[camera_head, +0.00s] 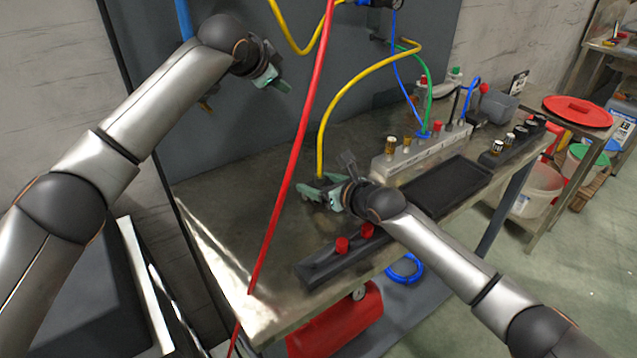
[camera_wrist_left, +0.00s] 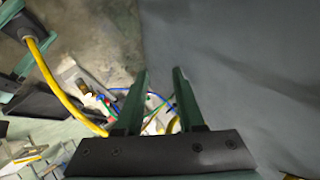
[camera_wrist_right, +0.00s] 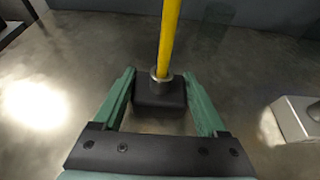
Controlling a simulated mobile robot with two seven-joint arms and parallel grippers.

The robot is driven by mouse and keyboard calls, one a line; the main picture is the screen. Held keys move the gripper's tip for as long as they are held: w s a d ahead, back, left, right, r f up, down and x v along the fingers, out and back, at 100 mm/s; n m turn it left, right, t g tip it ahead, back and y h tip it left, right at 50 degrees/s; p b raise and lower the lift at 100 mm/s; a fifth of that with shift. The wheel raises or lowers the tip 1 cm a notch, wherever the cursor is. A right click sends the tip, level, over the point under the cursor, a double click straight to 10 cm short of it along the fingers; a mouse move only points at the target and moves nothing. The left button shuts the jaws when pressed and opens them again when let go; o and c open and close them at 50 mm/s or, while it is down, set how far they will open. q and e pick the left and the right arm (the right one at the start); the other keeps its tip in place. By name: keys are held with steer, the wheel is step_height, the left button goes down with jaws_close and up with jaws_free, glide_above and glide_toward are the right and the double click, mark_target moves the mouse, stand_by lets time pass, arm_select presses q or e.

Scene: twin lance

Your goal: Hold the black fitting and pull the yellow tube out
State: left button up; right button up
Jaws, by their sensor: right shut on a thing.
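The yellow tube (camera_head: 335,105) rises from the black fitting and curves up and right toward the back of the bench. In the right wrist view the tube (camera_wrist_right: 169,40) stands in a metal collar on top of the black fitting (camera_wrist_right: 160,95). My right gripper (camera_head: 322,188) is low over the bench, its fingers closed on both sides of the fitting, which is mostly hidden in the head view. My left gripper (camera_head: 271,82) is raised at upper left, apart from the tube. The left wrist view shows its fingers (camera_wrist_left: 162,75) spread with nothing gripped.
A red hose (camera_head: 292,170) crosses in front of the bench between my grippers. A grey manifold (camera_head: 420,152) with coloured hoses, a black tray (camera_head: 448,188) and a black rail with red knobs (camera_head: 335,262) stand around my right arm. The bench's left part is clear.

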arm_select(q)
step_height(320, 180, up, 12)
steer(key=w+d+m+t+h, duration=0.1)
steer(key=w+m+t+h, duration=0.15)
steer(key=m+t, duration=0.55)
steer(key=s+d+r+m+h, duration=0.4)
steer(key=s+d+m+h, duration=0.1)
steer(key=m+h, duration=0.35)
steer(key=m+g+y, duration=0.7)
steer(key=m+g, duration=0.6)
steer(key=m, duration=0.5)
glide_above(320, 180)
steer(key=w, duration=0.1)
steer(key=shift+f, duration=14.8)
steer(key=shift+c, duration=0.4)
